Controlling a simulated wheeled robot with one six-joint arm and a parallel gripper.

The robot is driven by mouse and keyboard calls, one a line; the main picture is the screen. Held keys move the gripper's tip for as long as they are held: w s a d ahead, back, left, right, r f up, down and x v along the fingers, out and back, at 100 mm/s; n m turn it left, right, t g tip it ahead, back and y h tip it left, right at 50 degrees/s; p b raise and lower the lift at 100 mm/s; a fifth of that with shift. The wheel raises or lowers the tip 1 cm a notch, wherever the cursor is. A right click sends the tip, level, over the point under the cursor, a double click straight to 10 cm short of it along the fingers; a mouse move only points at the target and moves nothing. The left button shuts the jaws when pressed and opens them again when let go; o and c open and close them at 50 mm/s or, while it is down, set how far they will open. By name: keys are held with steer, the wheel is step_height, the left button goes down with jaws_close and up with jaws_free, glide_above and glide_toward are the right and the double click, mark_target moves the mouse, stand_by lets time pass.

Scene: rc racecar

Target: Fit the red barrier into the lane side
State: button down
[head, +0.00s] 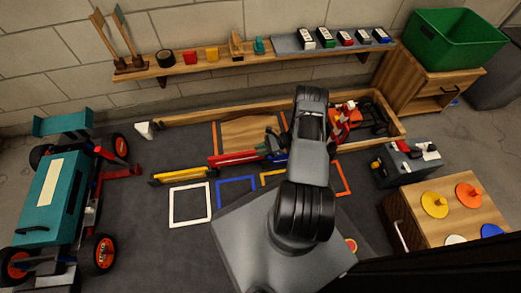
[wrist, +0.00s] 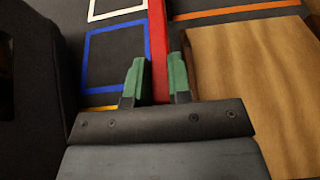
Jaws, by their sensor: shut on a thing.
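The red barrier (head: 232,158) is a long, thin bar, lying roughly level beside the wooden board. In the wrist view the red barrier (wrist: 159,40) runs away from me between my green fingertips. My gripper (wrist: 158,80) is shut on it near its close end; in the head view my gripper (head: 272,148) is partly hidden by my arm. A yellow barrier (head: 180,175) lies left of the red one, at the lane side. A bit of blue (head: 281,159) shows near my gripper. I cannot tell whether the red barrier touches the floor.
A wooden board (head: 252,133) lies behind the red barrier. Floor outlines, white (head: 190,204) and blue (head: 236,180), lie in front. A teal car (head: 50,195) stands left, a red car (head: 343,122) behind my arm. A toolbox (head: 408,163) stands right.

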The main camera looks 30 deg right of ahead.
steer(key=shift+f, duration=3.15)
steer(key=shift+r, duration=0.2)
steer(key=shift+r+p, duration=2.05)
steer(key=shift+r, duration=0.65)
steer(key=shift+b, duration=0.7)
stand_by(0.3)
